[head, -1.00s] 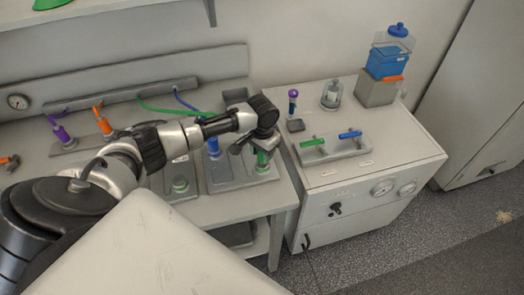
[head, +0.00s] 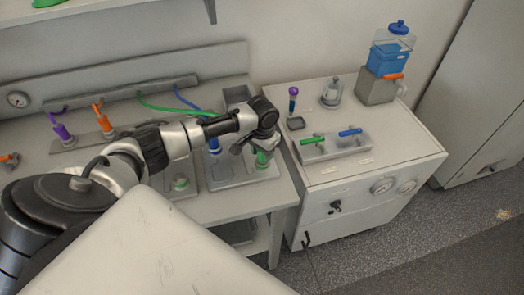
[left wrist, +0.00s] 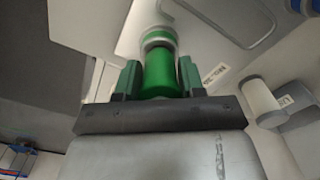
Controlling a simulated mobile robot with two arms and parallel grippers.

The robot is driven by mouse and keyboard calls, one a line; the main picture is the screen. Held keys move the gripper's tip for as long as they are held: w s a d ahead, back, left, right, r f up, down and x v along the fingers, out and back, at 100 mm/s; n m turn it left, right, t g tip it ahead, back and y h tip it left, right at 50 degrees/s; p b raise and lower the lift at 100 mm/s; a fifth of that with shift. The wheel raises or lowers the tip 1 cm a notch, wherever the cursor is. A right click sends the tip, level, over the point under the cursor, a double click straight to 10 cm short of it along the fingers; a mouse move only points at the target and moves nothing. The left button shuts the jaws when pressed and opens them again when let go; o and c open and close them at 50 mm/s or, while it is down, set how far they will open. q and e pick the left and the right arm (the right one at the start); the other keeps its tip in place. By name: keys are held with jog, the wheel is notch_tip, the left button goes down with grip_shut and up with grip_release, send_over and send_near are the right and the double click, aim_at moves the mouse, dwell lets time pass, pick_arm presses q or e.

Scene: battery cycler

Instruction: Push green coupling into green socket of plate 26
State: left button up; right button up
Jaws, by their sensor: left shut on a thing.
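In the left wrist view, the green coupling (left wrist: 160,76) sits between the two green-padded fingers. A pale ring with green on it (left wrist: 158,38) shows at the coupling's far end, at the socket position. I cannot tell how deep the coupling sits. The plate's number is not readable. My right gripper is not in view.
A second plate with a green-ringed socket (head: 180,183) lies to the left. Purple (head: 62,131) and orange (head: 104,123) fittings stand farther left. A cabinet (head: 400,150) with green and blue handles is to the right.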

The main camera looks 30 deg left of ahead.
pick_arm(q)
jog(key=shift+f, duration=0.35)
jog(key=o, duration=1.6)
jog(key=shift+r, duration=0.15)
notch_tip(320, 180, up, 11)
jog(key=shift+f+b, duration=0.2)
jog(key=shift+b, duration=0.9)
jog(key=shift+s+f, duration=0.1)
